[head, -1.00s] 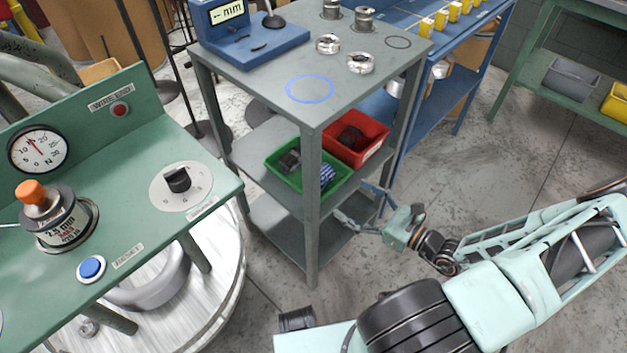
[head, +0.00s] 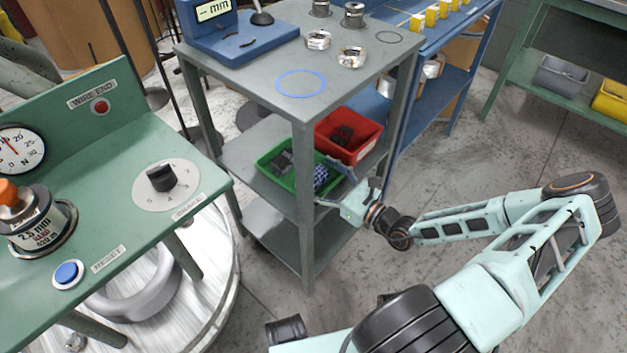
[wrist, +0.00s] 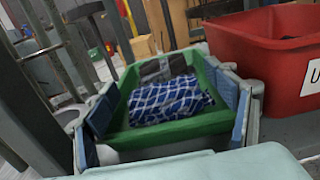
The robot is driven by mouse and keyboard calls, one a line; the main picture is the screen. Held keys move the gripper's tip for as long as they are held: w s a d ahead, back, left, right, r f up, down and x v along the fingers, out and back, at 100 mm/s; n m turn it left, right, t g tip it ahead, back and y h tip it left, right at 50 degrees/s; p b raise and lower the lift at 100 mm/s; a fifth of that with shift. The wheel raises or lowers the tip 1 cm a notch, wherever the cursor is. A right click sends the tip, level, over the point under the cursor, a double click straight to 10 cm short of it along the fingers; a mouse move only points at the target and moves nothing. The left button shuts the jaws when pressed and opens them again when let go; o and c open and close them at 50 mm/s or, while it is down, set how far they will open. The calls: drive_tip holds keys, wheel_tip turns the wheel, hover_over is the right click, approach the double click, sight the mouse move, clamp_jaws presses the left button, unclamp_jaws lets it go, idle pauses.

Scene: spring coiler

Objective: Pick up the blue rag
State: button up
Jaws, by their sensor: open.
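The blue rag (wrist: 168,100) is a blue-and-white checked cloth, crumpled at the near end of the green bin (wrist: 180,131). In the head view the rag (head: 321,176) shows at the right end of the green bin (head: 268,176), on the middle shelf of the grey cart. My gripper (head: 333,186) is at the shelf's front edge, close to the bin. In the wrist view my open gripper (wrist: 168,110) has its blue-padded fingers to the left and right of the bin and rag, with nothing held. Whether the fingers touch the bin I cannot tell.
A red bin (head: 352,136) with dark items stands right beside the green bin. A dark grey item (wrist: 162,67) lies behind the rag. The grey cart's corner post (head: 304,210) stands close to my gripper, and its top shelf (head: 255,88) is above. Open floor lies to the right.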

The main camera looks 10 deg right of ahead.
drive_tip(key=shift+w+a, duration=0.1)
drive_tip(key=shift+w, duration=0.05)
drive_tip(key=c, duration=1.1)
drive_tip(key=shift+r, duration=0.1)
